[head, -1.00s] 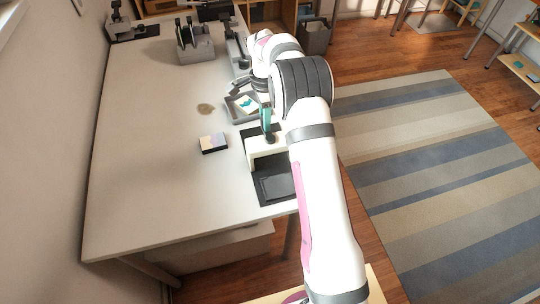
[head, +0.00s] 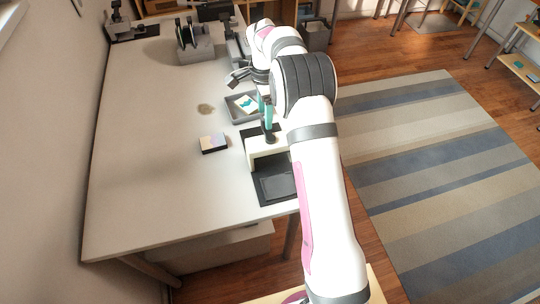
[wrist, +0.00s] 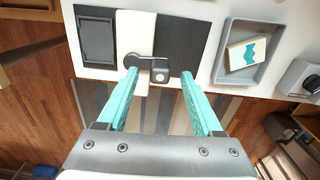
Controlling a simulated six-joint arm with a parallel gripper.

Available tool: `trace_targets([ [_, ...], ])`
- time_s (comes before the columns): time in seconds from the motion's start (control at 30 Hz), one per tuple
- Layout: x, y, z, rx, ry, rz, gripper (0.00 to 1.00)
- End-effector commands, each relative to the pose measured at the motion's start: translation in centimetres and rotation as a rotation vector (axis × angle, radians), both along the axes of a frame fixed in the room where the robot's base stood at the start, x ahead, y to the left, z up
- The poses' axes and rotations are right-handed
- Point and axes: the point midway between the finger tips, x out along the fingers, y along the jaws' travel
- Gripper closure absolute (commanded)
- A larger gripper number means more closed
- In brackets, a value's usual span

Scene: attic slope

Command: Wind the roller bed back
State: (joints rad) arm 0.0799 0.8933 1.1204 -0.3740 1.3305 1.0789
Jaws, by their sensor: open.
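The roller press has a cream bridge (head: 262,148) across a flat black bed (head: 276,197). The bed shows on both sides of the bridge in the wrist view (wrist: 183,40), with a dark grey plate (wrist: 97,38) on its left part. A grey crank with a block-like knob (wrist: 160,72) sits at the bridge's near end. My gripper (wrist: 159,77) is open, its teal fingers on either side of the knob, with visible gaps. In the head view my gripper (head: 267,122) is upright over the crank, which it partly hides.
A grey tray (head: 236,115) holding a card with a teal print stands just beyond the press. A small block (head: 213,143) lies left of it. A grey rack (head: 196,48) stands farther back. The table's left side is clear; its right edge is close to the press.

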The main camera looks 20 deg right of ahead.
Motion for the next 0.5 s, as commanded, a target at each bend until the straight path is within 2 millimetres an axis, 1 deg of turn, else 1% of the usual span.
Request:
trace_targets([
  [0.03, 0.1, 0.0, 0.7, -0.001, -0.003, 0.000, 0.32],
  [0.3, 0.0, 0.0, 4.5, 0.000, -0.002, 0.000, 0.32],
  [0.4, 0.0, 0.0, 5.8, 0.000, -0.002, -0.001, 0.32],
  [0.5, 0.0, 0.0, 6.6, 0.001, -0.001, 0.000, 0.32],
])
